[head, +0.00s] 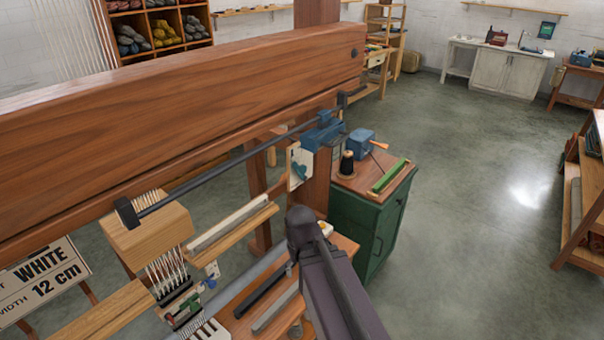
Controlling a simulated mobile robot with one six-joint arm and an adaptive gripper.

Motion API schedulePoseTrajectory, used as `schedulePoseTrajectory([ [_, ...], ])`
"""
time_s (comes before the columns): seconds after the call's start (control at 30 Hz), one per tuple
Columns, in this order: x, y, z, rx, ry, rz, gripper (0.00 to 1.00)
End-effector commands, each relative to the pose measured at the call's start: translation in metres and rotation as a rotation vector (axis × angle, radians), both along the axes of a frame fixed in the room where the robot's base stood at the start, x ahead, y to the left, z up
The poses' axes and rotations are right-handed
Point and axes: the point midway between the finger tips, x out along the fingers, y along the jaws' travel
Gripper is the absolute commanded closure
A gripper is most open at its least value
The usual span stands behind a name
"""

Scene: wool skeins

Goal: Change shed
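A wooden loom fills the left and middle of the head view, with a thick top beam (190,95) across it. White heddles or threads (168,272) hang below a light wooden block (150,232). A pale plate with a teal, lever-like part (299,168) is fixed near the right upright; I cannot tell its setting. A dark rod (225,160) runs under the beam, with a blue fitting (323,130) near its right end. My dark arm rises from the bottom middle in front of the loom. My gripper is not visible, and the shed's state cannot be made out.
A green cabinet (372,228) stands right of the loom, with a dark spool (346,164), a blue device (360,142) and a green bar (389,176) on top. A sign (40,282) reads "WHITE" and "12 cm". Open floor (470,200) lies right; a wooden rack (585,200) edges it.

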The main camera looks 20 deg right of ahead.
Motion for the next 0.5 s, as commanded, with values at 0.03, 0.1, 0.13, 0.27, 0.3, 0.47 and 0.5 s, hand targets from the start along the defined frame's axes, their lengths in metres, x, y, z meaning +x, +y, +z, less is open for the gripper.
schedulePoseTrajectory([
  [0.03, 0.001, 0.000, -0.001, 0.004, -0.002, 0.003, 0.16],
  [0.1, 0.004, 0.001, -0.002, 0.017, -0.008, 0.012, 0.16],
  [0.13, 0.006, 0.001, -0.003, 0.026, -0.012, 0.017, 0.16],
  [0.27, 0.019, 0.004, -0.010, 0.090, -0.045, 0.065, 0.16],
  [0.3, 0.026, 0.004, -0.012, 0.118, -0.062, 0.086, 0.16],
  [0.47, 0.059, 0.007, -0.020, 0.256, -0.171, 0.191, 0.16],
  [0.5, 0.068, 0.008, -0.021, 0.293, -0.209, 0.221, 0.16],
])
